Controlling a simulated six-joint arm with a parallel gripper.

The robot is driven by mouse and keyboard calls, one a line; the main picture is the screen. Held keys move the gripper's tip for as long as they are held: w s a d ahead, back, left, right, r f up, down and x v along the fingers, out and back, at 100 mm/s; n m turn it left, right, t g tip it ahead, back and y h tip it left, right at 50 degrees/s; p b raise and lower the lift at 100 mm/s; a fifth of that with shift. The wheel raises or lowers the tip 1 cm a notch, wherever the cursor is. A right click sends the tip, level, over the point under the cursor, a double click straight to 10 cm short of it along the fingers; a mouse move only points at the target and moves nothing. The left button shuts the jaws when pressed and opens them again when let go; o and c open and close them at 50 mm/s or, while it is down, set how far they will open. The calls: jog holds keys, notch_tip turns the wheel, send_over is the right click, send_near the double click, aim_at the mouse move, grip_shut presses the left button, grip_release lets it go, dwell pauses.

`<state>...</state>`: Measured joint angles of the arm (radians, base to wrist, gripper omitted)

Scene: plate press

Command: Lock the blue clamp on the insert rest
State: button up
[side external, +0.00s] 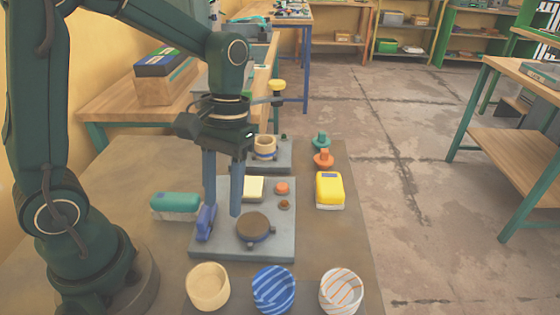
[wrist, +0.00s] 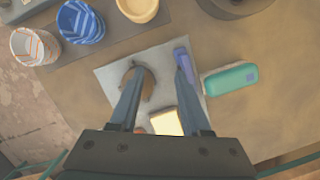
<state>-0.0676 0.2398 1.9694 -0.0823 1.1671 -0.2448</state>
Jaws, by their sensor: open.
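The blue clamp (side external: 205,222) stands at the left edge of a grey base plate (side external: 275,248). In the wrist view the blue clamp (wrist: 181,54) shows just beyond the tip of the right finger. My gripper (side external: 222,213) points down over the plate with its fingers apart and nothing between them. Its left finger in the side view is close to the clamp; I cannot tell whether they touch. I cannot tell which part is the insert rest.
A cream block (side external: 253,187) and orange knobs (side external: 282,188) are on the plate. A green case (side external: 175,206) lies left, a yellow case (side external: 329,189) right. Cream (side external: 208,287), blue-striped (side external: 273,290) and white-striped (side external: 341,292) cups stand in front. A second fixture (side external: 270,160) is behind.

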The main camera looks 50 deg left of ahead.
aim_at(202, 212)
jog(key=a+n, duration=0.1)
jog(key=a+n+h, duration=0.1)
jog(key=a+n, duration=0.1)
jog(key=a+r+n+h, duration=0.1)
jog(key=a, duration=0.1)
jog(key=shift+s+n+g, duration=0.4)
jog(key=shift+a+f, duration=0.15)
jog(key=shift+a, duration=0.05)
jog(key=shift+x, duration=2.5)
grip_shut()
